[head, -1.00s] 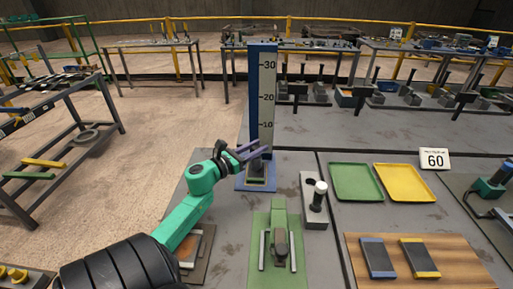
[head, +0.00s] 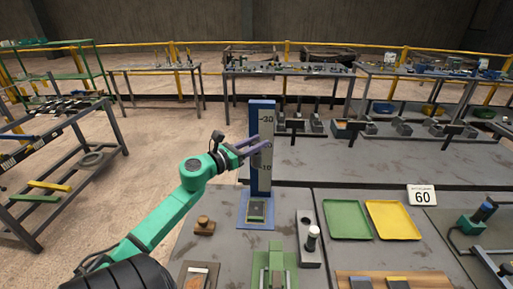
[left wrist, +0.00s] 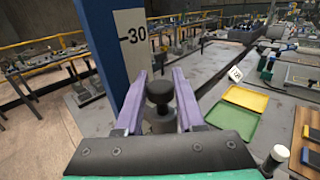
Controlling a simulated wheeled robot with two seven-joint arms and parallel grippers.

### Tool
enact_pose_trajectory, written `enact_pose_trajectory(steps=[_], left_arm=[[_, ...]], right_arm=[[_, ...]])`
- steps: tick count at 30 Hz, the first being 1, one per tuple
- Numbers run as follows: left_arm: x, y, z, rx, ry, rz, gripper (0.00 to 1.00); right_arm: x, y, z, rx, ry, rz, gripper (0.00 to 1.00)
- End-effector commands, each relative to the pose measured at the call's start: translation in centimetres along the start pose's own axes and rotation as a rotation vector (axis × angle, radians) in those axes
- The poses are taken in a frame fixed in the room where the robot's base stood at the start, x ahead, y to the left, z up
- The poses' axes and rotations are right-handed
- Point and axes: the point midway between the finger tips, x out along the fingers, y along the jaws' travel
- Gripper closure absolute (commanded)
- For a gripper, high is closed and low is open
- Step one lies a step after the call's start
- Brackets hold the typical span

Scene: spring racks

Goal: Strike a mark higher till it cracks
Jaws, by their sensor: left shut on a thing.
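A tall blue post with a white scale (head: 264,150) marked 10, 20 and 30 stands on a blue base (head: 241,218). A dark square pad (head: 257,209) lies at its foot. My left gripper (head: 252,147) has its purple fingers beside the scale, between the 10 and 20 marks in the head view. It is shut on a grey weight with a black knob (left wrist: 160,97), held above the pad with a clear gap. The 30 mark (left wrist: 134,35) shows close by in the left wrist view. My right gripper is not in view.
A green tray (head: 346,219), a yellow tray (head: 398,220) and a sign reading 60 (head: 422,195) are at right. A grey block with a white-topped peg (head: 311,241) and a green fixture (head: 272,272) stand in front. A small brown knobbed block (head: 204,226) sits left of the base.

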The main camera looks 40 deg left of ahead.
Motion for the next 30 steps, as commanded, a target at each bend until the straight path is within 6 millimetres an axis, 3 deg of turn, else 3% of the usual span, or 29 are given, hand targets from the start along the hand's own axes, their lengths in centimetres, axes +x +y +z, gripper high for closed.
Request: enact_pose_trajectory(steps=[11,12,14,15,25,30], left_arm=[[0.0,0.0,0.2,0.000,0.003,0.001,1.00],[0.0,0.0,0.1,-0.001,0.003,0.001,0.58],[0.0,0.0,0.1,-0.001,0.003,0.001,0.36],[0.0,0.0,0.1,-0.001,0.003,0.001,0.32],[-0.3,0.0,0.0,-0.002,0.004,0.001,0.32],[-2.7,0.0,-0.3,-0.002,0.005,0.002,0.32]], right_arm=[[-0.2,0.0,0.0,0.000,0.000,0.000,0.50],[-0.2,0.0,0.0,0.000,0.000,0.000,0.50],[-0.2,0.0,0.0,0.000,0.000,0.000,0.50],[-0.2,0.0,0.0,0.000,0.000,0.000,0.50],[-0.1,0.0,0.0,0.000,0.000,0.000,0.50],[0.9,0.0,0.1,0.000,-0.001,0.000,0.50]])
